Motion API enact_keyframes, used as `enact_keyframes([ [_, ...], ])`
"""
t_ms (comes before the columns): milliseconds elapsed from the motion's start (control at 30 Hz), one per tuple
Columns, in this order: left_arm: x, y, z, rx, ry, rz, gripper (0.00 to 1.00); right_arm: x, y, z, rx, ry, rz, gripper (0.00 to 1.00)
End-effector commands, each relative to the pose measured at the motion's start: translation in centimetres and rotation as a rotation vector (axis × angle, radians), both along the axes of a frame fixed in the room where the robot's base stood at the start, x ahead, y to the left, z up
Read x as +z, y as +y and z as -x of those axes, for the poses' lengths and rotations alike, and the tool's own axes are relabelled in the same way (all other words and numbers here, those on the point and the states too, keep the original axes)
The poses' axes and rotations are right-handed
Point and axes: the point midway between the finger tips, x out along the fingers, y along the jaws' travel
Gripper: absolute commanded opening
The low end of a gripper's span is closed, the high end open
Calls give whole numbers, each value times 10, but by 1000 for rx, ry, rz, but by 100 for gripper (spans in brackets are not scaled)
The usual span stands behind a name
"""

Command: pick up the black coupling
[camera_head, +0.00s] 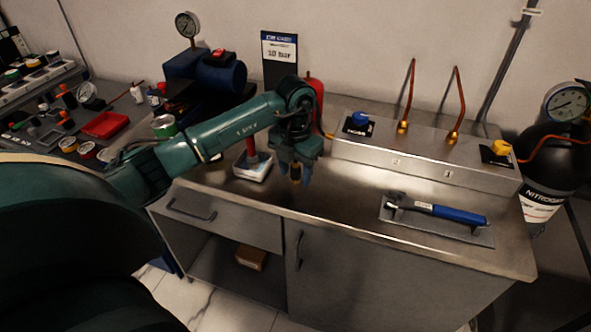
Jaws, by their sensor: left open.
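My left arm comes in from the left, and its left gripper (295,178) points down over the steel bench, open. A small dark and brass-coloured piece (295,172) shows at the fingers. I cannot tell whether it is the black coupling or part of the gripper, nor whether it touches the bench. I cannot make out a black coupling for certain anywhere else. My right gripper is not in view.
A blue-handled tool (450,213) lies on a grey plate at right. A white tray (252,169) with a red-handled item stands left of the gripper. A nitrogen cylinder (545,165) stands far right.

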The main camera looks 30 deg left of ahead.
Motion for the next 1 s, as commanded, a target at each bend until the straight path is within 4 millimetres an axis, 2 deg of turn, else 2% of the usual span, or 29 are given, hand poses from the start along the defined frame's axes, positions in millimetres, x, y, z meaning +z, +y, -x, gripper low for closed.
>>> enact_keyframes([
  [167, 0, 0, 0, 0, 0, 0, 45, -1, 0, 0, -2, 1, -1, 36],
  [700, 0, 0, 0, 0, 0, 1, 1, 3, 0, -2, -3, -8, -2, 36],
  [1000, 5, 0, -1, 0, -2, 1, 0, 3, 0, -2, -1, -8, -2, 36],
])
